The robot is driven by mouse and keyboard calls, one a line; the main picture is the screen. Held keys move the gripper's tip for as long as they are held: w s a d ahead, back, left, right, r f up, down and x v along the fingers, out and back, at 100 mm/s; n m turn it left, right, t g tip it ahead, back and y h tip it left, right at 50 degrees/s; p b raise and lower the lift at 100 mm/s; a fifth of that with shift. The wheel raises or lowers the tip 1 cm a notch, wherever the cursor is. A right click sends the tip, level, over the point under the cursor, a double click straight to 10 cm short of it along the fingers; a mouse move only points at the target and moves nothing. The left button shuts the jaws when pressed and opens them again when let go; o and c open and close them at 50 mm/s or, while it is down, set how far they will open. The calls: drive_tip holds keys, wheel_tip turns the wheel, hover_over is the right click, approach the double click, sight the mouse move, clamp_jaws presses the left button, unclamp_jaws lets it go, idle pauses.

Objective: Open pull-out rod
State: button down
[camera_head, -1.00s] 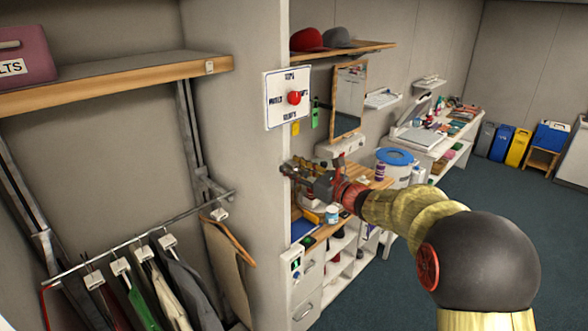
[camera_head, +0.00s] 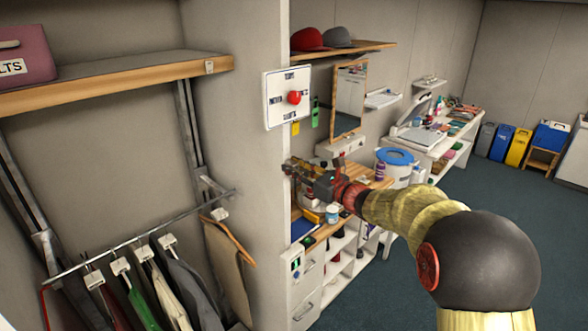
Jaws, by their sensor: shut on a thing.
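My gripper (camera_head: 303,170) is at the front edge of the pale partition wall (camera_head: 243,170), below the white dial panel. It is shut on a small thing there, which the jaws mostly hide. I cannot make out whether that thing is the pull-out rod. A thin metal clothes rail (camera_head: 140,238) with several hangers and garments crosses the alcove on the left. It is apart from my gripper, on the other side of the partition.
The white panel (camera_head: 274,112) with a red knob is just above my gripper. Below it is a wooden desk top (camera_head: 322,231) with small items. A framed mirror (camera_head: 349,98) and a blue-lidded bin (camera_head: 397,158) are beyond.

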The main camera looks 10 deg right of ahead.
drive_tip(key=shift+d, duration=0.1)
drive_tip(key=shift+s+d+f, duration=0.1)
drive_tip(key=shift+s+d, duration=0.1)
drive_tip(key=shift+s, duration=0.15)
drive_tip(key=b+v, duration=0.3)
drive_tip(key=v, duration=1.9)
drive_tip(key=shift+s, duration=0.1)
drive_tip(key=c, duration=1.7)
unclamp_jaws()
drive_tip(key=shift+c, duration=0.2)
drive_tip(key=shift+d, duration=0.1)
drive_tip(key=v, duration=1.2)
